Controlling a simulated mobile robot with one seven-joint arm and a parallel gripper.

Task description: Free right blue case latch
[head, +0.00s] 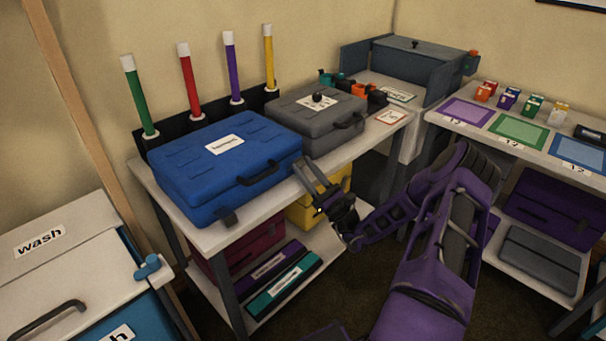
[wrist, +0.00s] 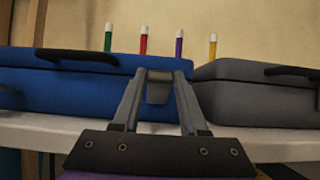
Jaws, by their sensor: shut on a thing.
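The blue case (head: 215,165) lies closed on the white table, with a white label on its lid and a dark handle (head: 258,174) on its front. Its left latch (head: 228,217) shows as a dark tab low on the front. My gripper (head: 304,167) reaches the case's right front end. In the wrist view my gripper (wrist: 158,78) has its fingers on either side of the grey right latch (wrist: 158,93) and is shut on it. The blue case (wrist: 70,85) fills the left of that view. In the head view the right latch is hidden behind my gripper.
A grey case (head: 315,110) stands close behind and right of the blue case. Green, red, purple and yellow sticks stand in a rack behind. The shelf below holds a yellow box (head: 318,205) and flat cases. A side table (head: 525,145) is at the right.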

